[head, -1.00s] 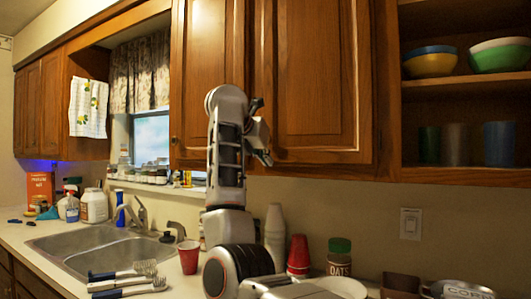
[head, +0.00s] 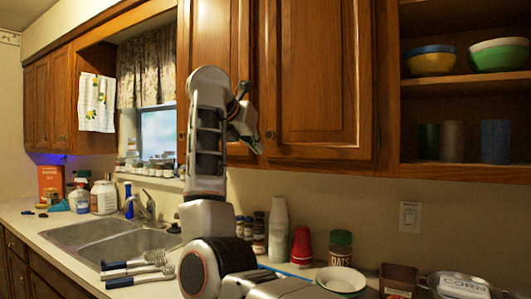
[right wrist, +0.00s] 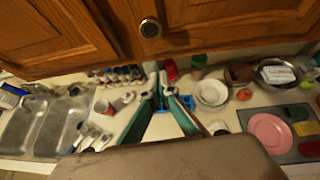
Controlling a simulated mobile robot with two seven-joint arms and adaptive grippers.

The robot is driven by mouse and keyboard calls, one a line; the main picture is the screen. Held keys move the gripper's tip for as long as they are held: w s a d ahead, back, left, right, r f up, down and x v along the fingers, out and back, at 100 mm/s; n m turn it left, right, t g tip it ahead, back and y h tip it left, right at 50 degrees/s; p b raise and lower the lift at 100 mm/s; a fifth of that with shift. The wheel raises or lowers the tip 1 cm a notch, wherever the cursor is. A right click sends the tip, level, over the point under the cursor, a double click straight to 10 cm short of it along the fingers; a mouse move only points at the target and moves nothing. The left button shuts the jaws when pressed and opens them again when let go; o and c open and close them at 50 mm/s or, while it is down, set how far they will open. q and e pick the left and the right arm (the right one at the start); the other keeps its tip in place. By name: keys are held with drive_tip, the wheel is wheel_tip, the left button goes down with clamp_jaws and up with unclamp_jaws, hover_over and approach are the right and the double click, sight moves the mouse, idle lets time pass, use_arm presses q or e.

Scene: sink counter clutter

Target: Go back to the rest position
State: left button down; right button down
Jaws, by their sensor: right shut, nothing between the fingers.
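My right gripper (head: 245,124) is raised in front of the closed wooden wall cabinet (head: 315,80), well above the counter, at the top of my upright right arm. In the right wrist view its two fingers (right wrist: 163,82) come together at the tips, with nothing between them. The counter and cabinet doors lie beyond the fingers there. My left gripper is in neither view.
The sink (head: 110,243) is at left, with brushes (head: 138,266) by its front edge. White cups (head: 278,229), red cups (head: 301,246), an oats jar (head: 340,248) and bowls (head: 341,280) stand to the right. A red cup (right wrist: 103,107) stands near the sink.

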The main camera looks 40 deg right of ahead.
drive_tip(key=v, duration=0.5)
drive_tip(key=shift+w+a, duration=0.15)
drive_tip(key=shift+w, duration=0.15)
